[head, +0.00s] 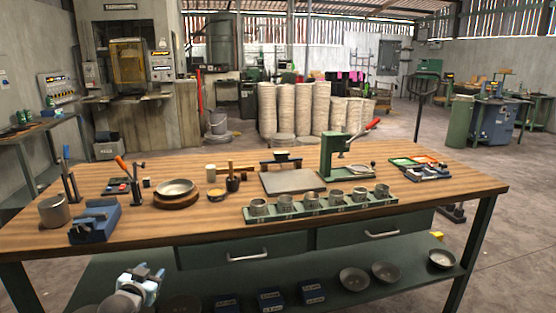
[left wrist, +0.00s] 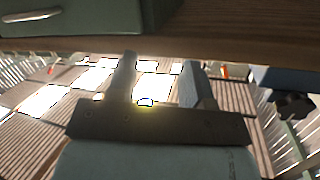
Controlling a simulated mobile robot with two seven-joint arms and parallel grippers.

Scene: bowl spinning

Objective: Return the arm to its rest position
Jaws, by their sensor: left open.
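My left gripper (head: 146,278) shows low in the head view, in front of the workbench (head: 330,222) and left of its drawers. It appears below the bench top's front edge and apart from the things on it. In the left wrist view, the two fingers of the gripper (left wrist: 160,75) stand apart with nothing between them. That view seems upside down, with the roof behind the fingers and the bench edge (left wrist: 215,52) across the top. My right gripper is in neither view.
A green drawer (left wrist: 75,18) with a metal handle is close by in the left wrist view. A blue vise (head: 95,221) and a metal cup (head: 54,211) stand near the bench's left front edge. Metal bowls (head: 354,280) and blue boxes (head: 271,300) sit on the lower shelf (head: 400,264).

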